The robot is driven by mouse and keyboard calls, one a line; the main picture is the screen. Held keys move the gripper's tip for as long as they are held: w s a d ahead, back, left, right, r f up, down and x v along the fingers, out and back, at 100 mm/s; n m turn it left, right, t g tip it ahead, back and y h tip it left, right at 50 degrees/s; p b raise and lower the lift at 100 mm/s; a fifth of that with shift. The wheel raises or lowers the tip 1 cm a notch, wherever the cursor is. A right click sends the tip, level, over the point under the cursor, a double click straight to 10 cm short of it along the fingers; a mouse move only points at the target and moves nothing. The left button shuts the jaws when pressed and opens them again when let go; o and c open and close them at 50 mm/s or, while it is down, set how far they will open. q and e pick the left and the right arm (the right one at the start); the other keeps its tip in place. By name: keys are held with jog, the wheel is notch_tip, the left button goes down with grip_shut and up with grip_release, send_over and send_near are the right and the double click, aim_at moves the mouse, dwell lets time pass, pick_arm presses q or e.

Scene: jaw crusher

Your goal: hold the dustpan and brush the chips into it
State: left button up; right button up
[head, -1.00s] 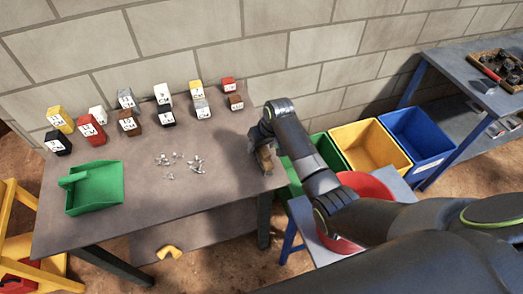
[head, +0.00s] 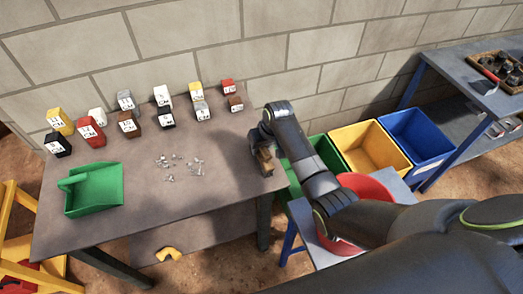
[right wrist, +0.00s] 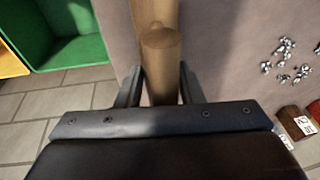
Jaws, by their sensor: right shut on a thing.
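The green dustpan (head: 98,190) lies on the left part of the table, away from both the chips and the brush. The pale chips (head: 180,168) lie loosely scattered near the middle of the table; they also show at the right of the right wrist view (right wrist: 290,62). My right gripper (head: 262,150) is at the table's right end, shut on the wooden handle of the brush (right wrist: 160,55). The brush also shows small and brown under the gripper in the head view (head: 264,161). Its bristles cannot be made out. My left gripper is not in view.
Several labelled blocks (head: 130,124) stand along the back of the table (head: 215,215). Green, yellow (head: 370,147) and blue (head: 418,138) bins and a red bowl (head: 366,187) are to the right. The tabletop between chips and brush is clear.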

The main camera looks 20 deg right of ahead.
notch_tip(320, 180, up, 9)
jog(key=shift+w+r+b, duration=0.1)
jog(key=shift+b, duration=0.7)
grip_shut()
notch_tip(320, 180, up, 13)
jog(key=p, duration=0.8)
jog(key=shift+p, duration=0.4)
jog(key=shift+f, duration=0.2)
